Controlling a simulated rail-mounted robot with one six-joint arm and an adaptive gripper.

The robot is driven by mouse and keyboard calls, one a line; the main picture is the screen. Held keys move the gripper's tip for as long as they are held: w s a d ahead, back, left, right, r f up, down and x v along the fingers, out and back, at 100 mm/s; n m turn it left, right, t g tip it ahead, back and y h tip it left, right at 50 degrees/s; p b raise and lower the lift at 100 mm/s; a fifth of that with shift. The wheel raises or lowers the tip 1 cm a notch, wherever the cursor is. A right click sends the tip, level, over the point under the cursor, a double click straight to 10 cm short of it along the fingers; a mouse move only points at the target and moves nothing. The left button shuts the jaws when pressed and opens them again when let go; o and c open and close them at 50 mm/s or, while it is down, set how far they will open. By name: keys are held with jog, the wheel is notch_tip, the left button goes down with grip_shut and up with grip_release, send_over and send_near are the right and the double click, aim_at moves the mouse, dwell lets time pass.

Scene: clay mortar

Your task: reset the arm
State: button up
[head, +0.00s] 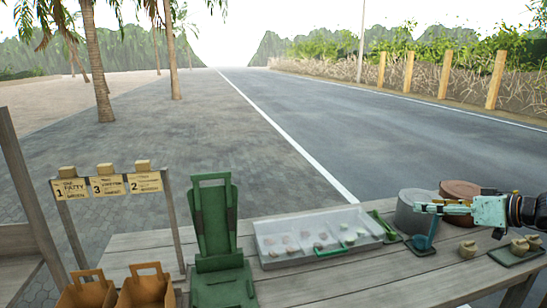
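My gripper (428,207) is at the right end of the table, its teal fingers pointing left in front of a grey round stone-like block (408,222). The fingers look close together, but the gap between them is too small to judge. I see nothing clearly held. The black wrist of my arm is at the right edge of the head view. A brown round-topped block (460,187) is behind the gripper. A blue-green scoop-like item (423,242) is below the fingertips.
A sign rack (107,186) stands left. Its front middle is clear.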

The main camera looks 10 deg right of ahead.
jog(key=s+a+r+g+y, duration=0.1)
jog(key=a+r+g, duration=0.15)
jog(key=a, duration=0.75)
jog(key=a+r+g+y, duration=0.15)
jog(key=a+r, duration=0.25)
jog(key=a, duration=0.7)
jog(key=s+a+r+n+g+h, duration=0.1)
jog(key=s+a+r+g, duration=0.2)
jog(key=s+a, duration=0.7)
jog(key=s+a+r+g, duration=0.25)
jog(key=s+a, duration=0.35)
jog(key=a, duration=0.8)
jog(key=s+a+r+m+h, duration=0.1)
jog(key=s+r+h, duration=0.15)
jog(key=s, duration=0.95)
jog(key=s+a+r+m+h, duration=0.15)
jog(key=s+h, duration=0.25)
jog(key=s, duration=0.8)
notch_tip(320, 180, up, 17)
jog(key=p, duration=1.7)
jog(key=shift+s+f+t+p, duration=0.2)
jog(key=shift+t+p, duration=0.1)
jog(key=shift+t, duration=0.15)
jog(key=shift+a, duration=0.1)
